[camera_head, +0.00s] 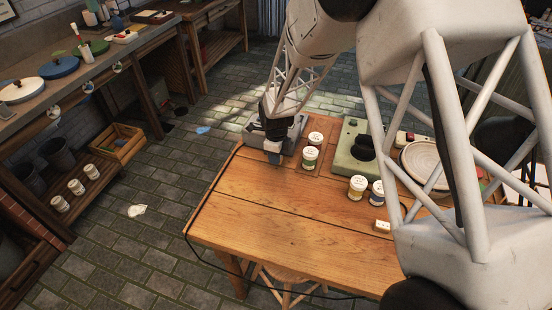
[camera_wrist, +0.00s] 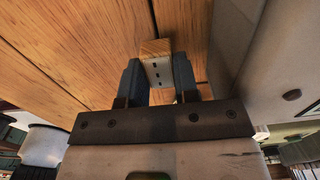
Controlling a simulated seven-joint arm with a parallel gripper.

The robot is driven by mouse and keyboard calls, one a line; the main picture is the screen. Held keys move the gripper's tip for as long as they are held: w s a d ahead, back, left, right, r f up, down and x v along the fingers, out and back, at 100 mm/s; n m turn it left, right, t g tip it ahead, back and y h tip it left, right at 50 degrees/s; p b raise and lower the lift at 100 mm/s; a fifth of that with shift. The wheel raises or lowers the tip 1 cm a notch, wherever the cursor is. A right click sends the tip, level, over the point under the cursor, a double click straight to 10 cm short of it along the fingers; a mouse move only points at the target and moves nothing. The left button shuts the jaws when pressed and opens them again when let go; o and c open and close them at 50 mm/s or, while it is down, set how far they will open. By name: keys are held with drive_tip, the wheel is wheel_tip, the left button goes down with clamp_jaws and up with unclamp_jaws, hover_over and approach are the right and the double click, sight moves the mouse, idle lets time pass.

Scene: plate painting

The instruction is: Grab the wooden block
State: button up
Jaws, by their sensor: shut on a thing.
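The wooden block (camera_wrist: 154,47) shows in the wrist view between the two dark fingers of my gripper (camera_wrist: 157,76). Its upper end is bare wood, and the face below is pale with several dark dots. My gripper is shut on it, one finger on each side. In the head view my gripper (camera_head: 273,155) is at the far left corner of the wooden table (camera_head: 270,215). I cannot make out the block there. Whether the block still touches the tabletop is not clear.
More jars (camera_head: 357,187) and a small white block with dots (camera_head: 381,226) are farther right. The table's front left is clear.

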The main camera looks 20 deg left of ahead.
drive_tip(key=shift+r, duration=0.8)
drive_tip(key=s+d, duration=0.3)
drive_tip(key=s, duration=0.1)
drive_tip(key=s+d+r, duration=0.1)
drive_tip(key=s+d, duration=0.1)
drive_tip(key=s, duration=0.3)
drive_tip(key=s+d, duration=0.3)
drive_tip(key=s, duration=0.1)
drive_tip(key=shift+s+d+r, duration=0.2)
drive_tip(key=shift+d+r, duration=0.05)
drive_tip(key=shift+d, duration=0.1)
drive_tip(key=shift+w, duration=0.1)
